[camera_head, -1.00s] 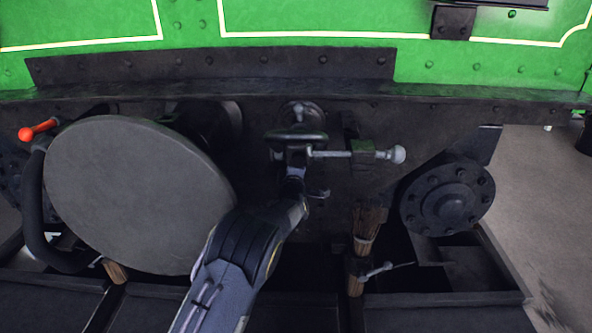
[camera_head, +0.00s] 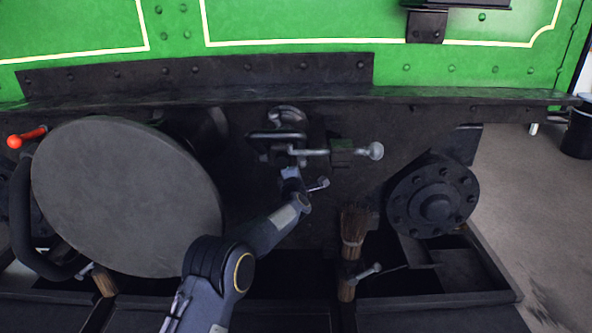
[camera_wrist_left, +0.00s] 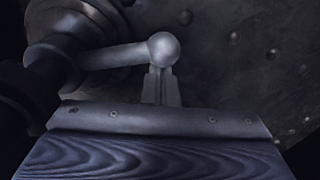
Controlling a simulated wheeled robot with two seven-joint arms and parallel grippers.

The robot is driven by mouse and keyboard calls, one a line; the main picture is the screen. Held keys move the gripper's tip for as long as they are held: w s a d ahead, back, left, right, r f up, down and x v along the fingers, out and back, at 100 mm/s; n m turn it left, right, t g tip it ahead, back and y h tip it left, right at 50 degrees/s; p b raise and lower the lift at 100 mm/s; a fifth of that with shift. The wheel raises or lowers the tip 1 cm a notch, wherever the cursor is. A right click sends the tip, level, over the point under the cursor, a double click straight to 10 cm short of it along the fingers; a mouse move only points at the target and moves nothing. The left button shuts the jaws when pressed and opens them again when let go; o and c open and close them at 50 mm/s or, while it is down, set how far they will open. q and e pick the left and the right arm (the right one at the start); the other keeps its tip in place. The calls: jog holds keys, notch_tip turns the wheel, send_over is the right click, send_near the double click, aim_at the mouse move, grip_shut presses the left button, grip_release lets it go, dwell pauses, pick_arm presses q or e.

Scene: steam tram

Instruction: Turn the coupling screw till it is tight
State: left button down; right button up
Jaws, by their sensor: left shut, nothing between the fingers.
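The coupling hardware hangs at the middle of the dark buffer beam in the head view. A pale rod with a ball end (camera_head: 375,151) sticks out to the right from it, through a dark block. A shorter pale lever (camera_head: 320,184) shows below it. My left gripper (camera_head: 289,172) is right under the coupling, its tips hard to make out there. In the left wrist view my left gripper (camera_wrist_left: 160,86) is shut and empty, its tips just below a ball-ended lever (camera_wrist_left: 163,48) in the picture. I cannot tell whether they touch. My right gripper is out of view.
A large round buffer (camera_head: 125,195) stands close to the left of my arm. A flanged round fitting (camera_head: 434,200) is at the right. A brush (camera_head: 353,225) stands below the coupling. A red-ended handle (camera_head: 28,137) is at the far left. Open floor shows at right.

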aim_at(305, 164)
pick_arm(q)
jog(key=shift+d+r+n, duration=0.25)
jog(key=shift+d+n, duration=0.85)
dwell(0.3)
jog(key=shift+d+r, duration=0.3)
jog(key=shift+d, duration=0.4)
dwell(0.7)
jog(key=shift+d+r+n+p, duration=0.45)
jog(key=shift+d+r+n, duration=0.55)
jog(key=shift+n, duration=0.4)
dwell(3.8)
